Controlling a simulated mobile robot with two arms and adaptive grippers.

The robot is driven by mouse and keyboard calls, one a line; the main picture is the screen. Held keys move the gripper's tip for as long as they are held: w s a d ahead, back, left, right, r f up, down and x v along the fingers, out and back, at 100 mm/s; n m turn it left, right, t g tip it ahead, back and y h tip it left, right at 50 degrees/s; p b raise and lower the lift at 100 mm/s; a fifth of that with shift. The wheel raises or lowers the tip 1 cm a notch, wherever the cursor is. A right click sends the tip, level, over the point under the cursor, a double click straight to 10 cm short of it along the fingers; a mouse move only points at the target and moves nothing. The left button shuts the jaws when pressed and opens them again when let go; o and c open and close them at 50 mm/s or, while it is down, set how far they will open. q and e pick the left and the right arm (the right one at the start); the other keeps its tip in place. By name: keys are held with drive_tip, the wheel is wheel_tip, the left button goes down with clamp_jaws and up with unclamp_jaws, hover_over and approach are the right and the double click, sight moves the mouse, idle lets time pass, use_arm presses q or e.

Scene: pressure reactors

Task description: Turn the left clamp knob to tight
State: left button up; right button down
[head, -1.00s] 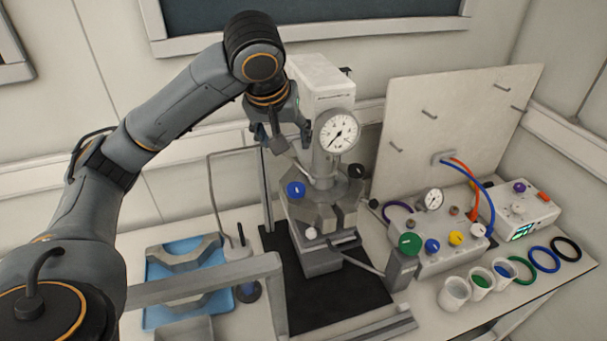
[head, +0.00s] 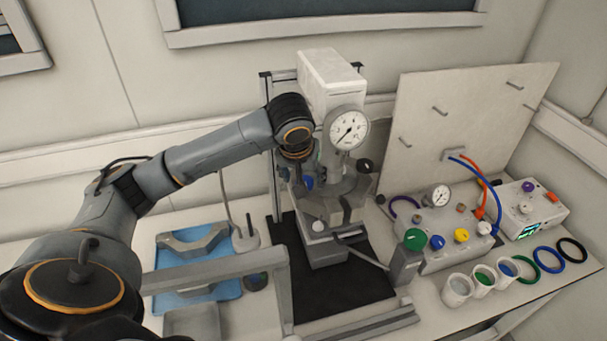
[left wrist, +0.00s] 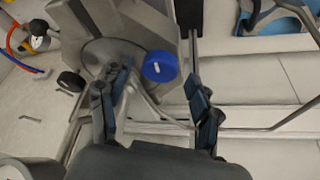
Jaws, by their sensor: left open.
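The reactor (head: 323,240) stands upright on a black mat, with a pressure gauge (head: 346,129) on its head. A blue knob (head: 308,183) sits on the left of its clamp, and a black knob (head: 364,166) on the right. My left gripper (head: 299,178) points down at the blue knob and partly covers it. In the left wrist view, the open, empty fingers of my left gripper (left wrist: 160,93) stand on either side of the blue knob (left wrist: 160,66), which appears just beyond the tips. Contact cannot be told. The black knob (left wrist: 71,83) shows further left. My right gripper is not in view.
A blue tray (head: 168,296) with grey clamp parts and a grey bar frame (head: 215,271) stand left of the mat (head: 350,296). A valve box (head: 442,237), cups and coloured rings are at the right. A backboard (head: 465,115) rises behind.

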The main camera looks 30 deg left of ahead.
use_arm(q)
drive_tip(key=shift+w+f, duration=0.2)
drive_tip(key=shift+f, duration=0.25)
drive_tip(key=shift+c, duration=0.2)
drive_tip(key=c, duration=1.1)
